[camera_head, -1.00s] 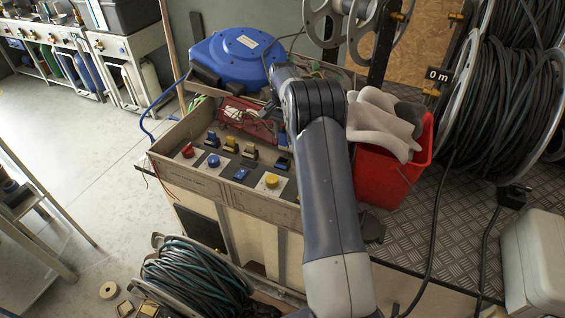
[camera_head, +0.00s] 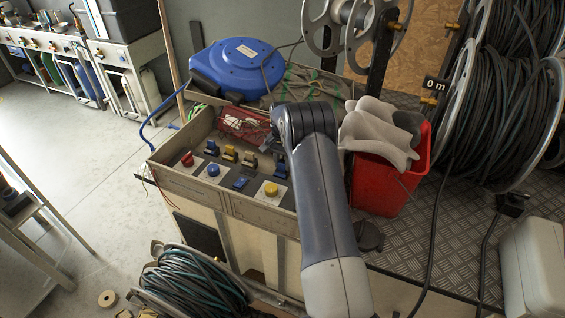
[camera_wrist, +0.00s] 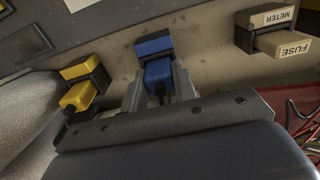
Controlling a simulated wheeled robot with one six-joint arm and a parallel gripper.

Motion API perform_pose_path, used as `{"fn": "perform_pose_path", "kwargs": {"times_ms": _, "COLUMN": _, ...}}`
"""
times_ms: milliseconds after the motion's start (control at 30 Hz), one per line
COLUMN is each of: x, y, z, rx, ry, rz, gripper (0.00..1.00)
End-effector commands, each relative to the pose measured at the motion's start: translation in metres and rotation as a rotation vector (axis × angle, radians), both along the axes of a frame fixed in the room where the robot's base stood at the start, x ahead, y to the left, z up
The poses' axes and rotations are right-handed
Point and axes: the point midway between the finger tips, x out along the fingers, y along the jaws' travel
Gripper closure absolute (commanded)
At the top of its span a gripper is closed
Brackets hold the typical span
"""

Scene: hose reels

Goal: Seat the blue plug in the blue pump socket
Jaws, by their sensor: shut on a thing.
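In the wrist view my gripper (camera_wrist: 157,88) is shut on the blue plug (camera_wrist: 157,73), with a finger on each side of it. A dark cable leaves the plug's near end. The blue pump socket (camera_wrist: 152,45), a blue-topped black block, is directly in front of the plug and in line with it. The plug's front end meets the dark socket body; how deep it sits cannot be told. In the head view my arm covers most of the gripper, and a small blue piece (camera_head: 279,166) shows beside it.
A yellow plug (camera_wrist: 77,96) sits in a yellow socket left of my gripper. A labelled METER/FUSE block (camera_wrist: 280,32) is at right, with red wires below it. In the head view a red bucket (camera_head: 385,185) with grey cloth stands close to my arm.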

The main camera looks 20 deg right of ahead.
Motion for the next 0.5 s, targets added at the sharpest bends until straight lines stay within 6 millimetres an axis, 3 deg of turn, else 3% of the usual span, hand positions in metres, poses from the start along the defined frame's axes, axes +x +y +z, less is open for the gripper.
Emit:
{"fn": "perform_pose_path", "kwargs": {"times_ms": 33, "x": 0.0000, "y": 0.0000, "z": -0.0035, "rx": 0.000, "ry": 0.000, "rz": 0.000, "gripper": 1.00}}
{"fn": "perform_pose_path", "kwargs": {"times_ms": 67, "x": 0.0000, "y": 0.0000, "z": -0.0019, "rx": 0.000, "ry": 0.000, "rz": 0.000, "gripper": 0.71}}
{"fn": "perform_pose_path", "kwargs": {"times_ms": 100, "x": 0.0000, "y": 0.0000, "z": -0.0016, "rx": 0.000, "ry": 0.000, "rz": 0.000, "gripper": 0.68}}
{"fn": "perform_pose_path", "kwargs": {"times_ms": 300, "x": 0.0000, "y": 0.0000, "z": -0.0015, "rx": 0.000, "ry": 0.000, "rz": 0.000, "gripper": 0.52}}
{"fn": "perform_pose_path", "kwargs": {"times_ms": 500, "x": 0.0000, "y": 0.0000, "z": -0.0013, "rx": 0.000, "ry": 0.000, "rz": 0.000, "gripper": 0.52}}
